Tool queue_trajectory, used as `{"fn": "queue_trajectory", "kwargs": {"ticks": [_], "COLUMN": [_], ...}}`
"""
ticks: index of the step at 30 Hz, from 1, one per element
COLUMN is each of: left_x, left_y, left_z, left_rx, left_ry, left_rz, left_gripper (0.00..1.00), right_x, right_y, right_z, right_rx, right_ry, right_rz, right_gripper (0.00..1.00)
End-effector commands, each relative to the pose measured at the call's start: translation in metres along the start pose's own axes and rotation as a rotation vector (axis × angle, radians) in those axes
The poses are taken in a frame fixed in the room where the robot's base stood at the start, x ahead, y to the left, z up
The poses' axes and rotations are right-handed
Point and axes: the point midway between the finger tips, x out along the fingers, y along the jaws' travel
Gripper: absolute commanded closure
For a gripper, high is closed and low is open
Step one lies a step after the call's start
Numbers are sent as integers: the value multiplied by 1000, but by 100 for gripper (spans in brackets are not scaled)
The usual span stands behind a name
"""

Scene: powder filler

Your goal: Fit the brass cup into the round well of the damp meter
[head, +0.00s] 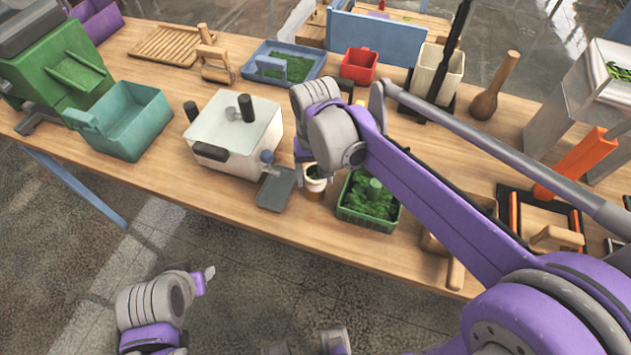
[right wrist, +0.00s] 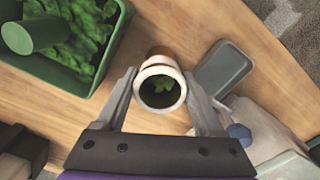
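A cup with a pale rim and a brown, brass-like lower body (head: 315,184) stands on the table, with green leaves inside. In the right wrist view the cup (right wrist: 160,88) is seen from above between the fingers of my right gripper (right wrist: 160,72). The fingers lie close along both sides of the rim; whether they press on it I cannot tell. A white box with black knobs (head: 226,135), probably the damp meter, stands left of the cup; I cannot make out its well. My left gripper (head: 203,279) is low at the front, off the table, its fingers unclear.
A green tray of leaves (head: 362,219) stands right of the cup. A small grey pan (head: 275,188) lies between the cup and the white box. A teal bin (head: 130,135), a blue tray (head: 262,78) and a red box (head: 359,66) stand farther off.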

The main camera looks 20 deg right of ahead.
Motion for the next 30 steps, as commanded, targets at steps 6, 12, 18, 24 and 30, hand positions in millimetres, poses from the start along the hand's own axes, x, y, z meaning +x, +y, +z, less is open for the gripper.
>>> {"fn": "queue_trajectory", "kwargs": {"ticks": [6, 12, 18, 24, 30], "left_x": [0, 0, 0, -1, -4], "left_y": [0, 0, 0, 0, 0], "left_z": [0, 0, 0, -1, -4], "left_rx": [0, 0, 0, 0, 0], "left_ry": [0, 0, 0, 1, 3], "left_rz": [0, 0, 0, 0, 0], "left_gripper": [50, 50, 50, 50, 50], "right_x": [0, 0, -2, -19, -59], "right_y": [0, 0, 0, 0, 0], "right_z": [0, 0, 0, 0, 0], "right_rx": [0, 0, 0, 0, 0], "right_ry": [0, 0, 0, 0, 0], "right_rz": [0, 0, 0, 0, 0], "right_gripper": [72, 100, 100, 100, 100]}}
